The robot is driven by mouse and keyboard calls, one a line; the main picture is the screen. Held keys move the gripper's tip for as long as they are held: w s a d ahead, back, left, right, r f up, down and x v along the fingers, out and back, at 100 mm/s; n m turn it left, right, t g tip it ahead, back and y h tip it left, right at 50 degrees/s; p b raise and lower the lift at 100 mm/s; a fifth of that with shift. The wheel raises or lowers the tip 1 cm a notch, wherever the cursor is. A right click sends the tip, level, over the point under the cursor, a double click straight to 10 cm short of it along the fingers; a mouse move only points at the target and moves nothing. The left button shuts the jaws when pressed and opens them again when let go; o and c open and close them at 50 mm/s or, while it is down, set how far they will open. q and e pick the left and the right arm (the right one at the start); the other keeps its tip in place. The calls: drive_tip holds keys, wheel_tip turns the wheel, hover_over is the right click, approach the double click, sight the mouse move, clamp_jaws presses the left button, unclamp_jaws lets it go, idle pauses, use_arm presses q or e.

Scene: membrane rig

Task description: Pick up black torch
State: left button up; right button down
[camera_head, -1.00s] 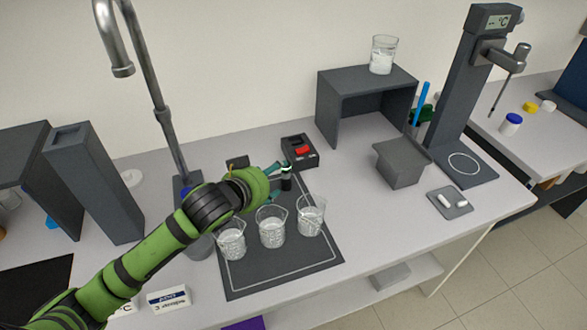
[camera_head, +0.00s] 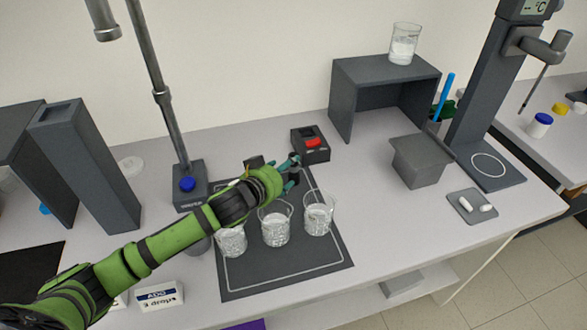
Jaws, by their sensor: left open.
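My left gripper (camera_head: 290,174), with teal fingers, is open at the back edge of the dark mat (camera_head: 330,254), behind the beakers. A small dark shape shows among its fingers; it may be the black torch, but the fingers and wrist hide most of it. I cannot tell whether the fingers touch it. A small black block (camera_head: 254,161) stands just behind the left wrist, partly covered by the arm. My right gripper is out of view.
Three glass beakers, a left one (camera_head: 231,241), a middle one (camera_head: 275,229) and a right one (camera_head: 318,219), stand on the mat close to my left arm. A black box with a red switch (camera_head: 311,143) is just behind the gripper. A grey bin (camera_head: 420,163) stands to the right.

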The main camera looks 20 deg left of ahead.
sight(294, 169)
use_arm(q)
drive_tip(key=shift+p+x, duration=0.5)
drive_tip(key=shift+x, duration=3)
drive_tip(key=shift+c, duration=0.4)
drive_tip(key=shift+r, duration=0.1)
drive_tip(key=c, duration=1.2)
